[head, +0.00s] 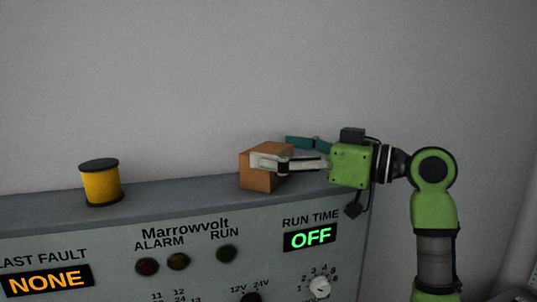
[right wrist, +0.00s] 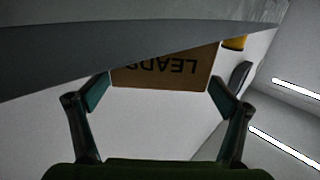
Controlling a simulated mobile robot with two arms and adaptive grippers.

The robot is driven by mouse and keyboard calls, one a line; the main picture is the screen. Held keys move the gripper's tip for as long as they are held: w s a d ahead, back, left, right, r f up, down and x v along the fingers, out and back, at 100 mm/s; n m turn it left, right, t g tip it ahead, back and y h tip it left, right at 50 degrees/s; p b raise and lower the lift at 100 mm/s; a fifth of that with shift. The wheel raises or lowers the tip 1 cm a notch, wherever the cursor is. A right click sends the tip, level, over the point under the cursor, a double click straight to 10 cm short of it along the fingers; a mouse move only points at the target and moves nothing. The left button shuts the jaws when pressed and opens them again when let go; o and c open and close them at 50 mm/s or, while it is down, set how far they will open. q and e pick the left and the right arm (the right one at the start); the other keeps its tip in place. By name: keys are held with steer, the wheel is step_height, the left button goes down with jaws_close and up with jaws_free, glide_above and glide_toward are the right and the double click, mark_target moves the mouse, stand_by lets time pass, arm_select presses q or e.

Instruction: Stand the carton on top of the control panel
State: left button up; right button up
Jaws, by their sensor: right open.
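The brown carton (head: 258,184) sits on the top of the control panel (head: 205,192), toward its right end. In the right wrist view the carton (right wrist: 160,76) shows the word LEADS upside down and meets the grey panel surface. My right gripper (head: 280,153) reaches in from the right with one finger on each side of the carton. In the wrist view its fingers (right wrist: 160,85) are spread at the carton's two sides, open. Whether either finger touches the carton is hard to tell. My left gripper is not in view.
A yellow spool with black ends (head: 101,184) stands on the panel top to the left, with bare top between it and the carton. The panel's front has a lit OFF display (head: 311,238), lamps and knobs. A plain grey wall (head: 200,70) is behind.

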steer(key=b+v, duration=0.4)
steer(key=v, duration=0.6)
steer(key=shift+d, duration=0.1)
